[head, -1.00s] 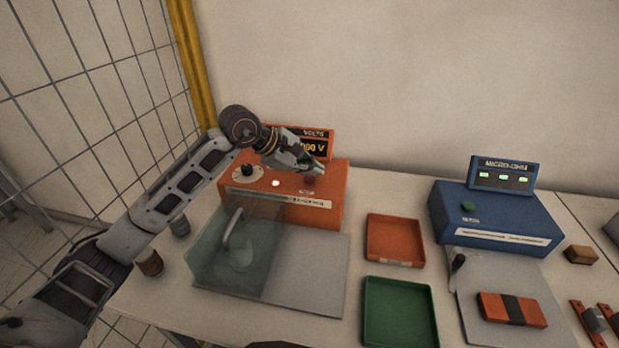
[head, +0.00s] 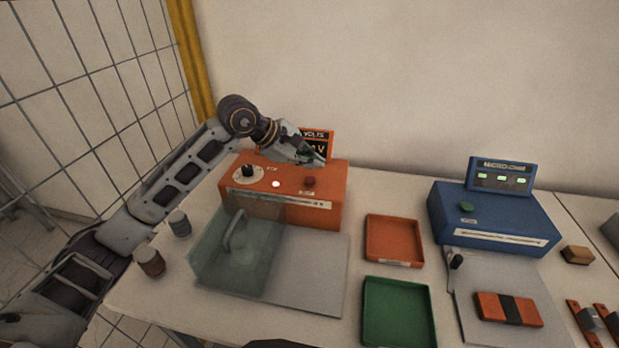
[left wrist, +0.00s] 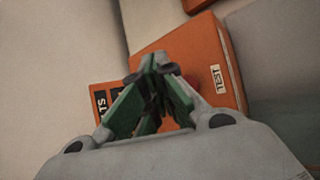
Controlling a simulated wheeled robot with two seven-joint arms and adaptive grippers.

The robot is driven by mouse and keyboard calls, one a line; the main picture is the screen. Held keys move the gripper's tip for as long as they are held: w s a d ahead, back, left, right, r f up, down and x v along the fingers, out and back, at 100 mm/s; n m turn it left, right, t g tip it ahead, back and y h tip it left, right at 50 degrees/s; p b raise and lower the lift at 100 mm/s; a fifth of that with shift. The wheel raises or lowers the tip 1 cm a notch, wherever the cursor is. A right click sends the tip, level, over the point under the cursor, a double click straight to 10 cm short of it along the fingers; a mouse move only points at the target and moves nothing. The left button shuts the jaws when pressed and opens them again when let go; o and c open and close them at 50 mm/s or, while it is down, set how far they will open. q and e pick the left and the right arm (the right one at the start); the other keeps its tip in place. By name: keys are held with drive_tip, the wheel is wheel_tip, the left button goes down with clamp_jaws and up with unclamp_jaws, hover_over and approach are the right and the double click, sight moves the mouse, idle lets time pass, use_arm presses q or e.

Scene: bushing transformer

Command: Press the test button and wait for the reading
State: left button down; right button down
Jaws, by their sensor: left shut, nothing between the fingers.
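The orange volts tester (head: 250,205) stands at the back left of the table. Its red button (head: 310,181) is on the top face at the right. My right gripper is not in view.
A clear guard (head: 225,265) with a handle stands before the tester. A dial (head: 248,172) and a lit white lamp (head: 276,184) are left of the button. Orange (head: 420,255) and green trays (head: 375,320) lie mid-table; a blue micro-ohm meter (head: 490,220) stands right.

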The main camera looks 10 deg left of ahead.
use_arm(q)
drive_tip(key=shift+r, duration=0.6)
drive_tip(key=shift+r+p, duration=0.45)
drive_tip(key=shift+r, duration=0.35)
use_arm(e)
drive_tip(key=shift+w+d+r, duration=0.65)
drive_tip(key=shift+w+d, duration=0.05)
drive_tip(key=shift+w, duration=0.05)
